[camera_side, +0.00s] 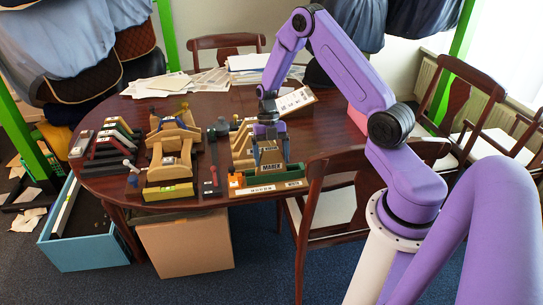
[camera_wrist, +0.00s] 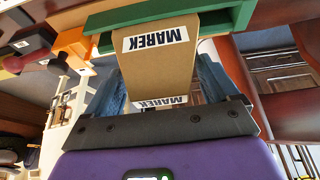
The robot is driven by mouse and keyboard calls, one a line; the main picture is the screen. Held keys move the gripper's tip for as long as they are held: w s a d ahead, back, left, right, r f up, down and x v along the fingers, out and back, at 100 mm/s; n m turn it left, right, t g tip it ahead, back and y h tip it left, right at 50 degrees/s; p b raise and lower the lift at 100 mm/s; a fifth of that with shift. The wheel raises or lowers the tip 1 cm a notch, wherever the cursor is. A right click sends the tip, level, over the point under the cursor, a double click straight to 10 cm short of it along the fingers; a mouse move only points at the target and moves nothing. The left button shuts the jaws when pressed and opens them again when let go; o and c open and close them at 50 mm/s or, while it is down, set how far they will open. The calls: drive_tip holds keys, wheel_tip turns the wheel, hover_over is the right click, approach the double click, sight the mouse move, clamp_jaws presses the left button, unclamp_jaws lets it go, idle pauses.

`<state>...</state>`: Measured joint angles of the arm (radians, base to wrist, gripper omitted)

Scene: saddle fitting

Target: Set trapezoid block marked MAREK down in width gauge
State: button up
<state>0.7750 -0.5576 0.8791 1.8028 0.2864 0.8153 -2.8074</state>
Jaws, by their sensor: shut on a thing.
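The block marked MAREK (camera_wrist: 150,68) is tan and wedge-shaped, with white name labels on two faces. It also shows in the side view (camera_side: 268,173), upright at the table's front edge. My gripper (camera_side: 271,160) is shut on it from above; in the wrist view its two blue-grey fingers (camera_wrist: 160,82) flank the block. A green gauge with an orange end piece, apparently the width gauge (camera_side: 285,184), lies directly under the block. Its green bar (camera_wrist: 115,18) shows behind the block's far end in the wrist view. I cannot tell whether block and gauge touch.
Wooden saddle-like fittings (camera_side: 172,150) and a dark stepped rack (camera_side: 105,140) stand to the left on the table. Papers (camera_side: 210,80) lie at the back. A chair (camera_side: 335,190) stands close at the right front. A cardboard box (camera_side: 185,245) is below the table.

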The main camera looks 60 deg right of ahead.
idle(0.3)
drive_tip(key=o, duration=0.8)
drive_tip(key=shift+r, duration=2.55)
drive_tip(key=shift+r, duration=1.5)
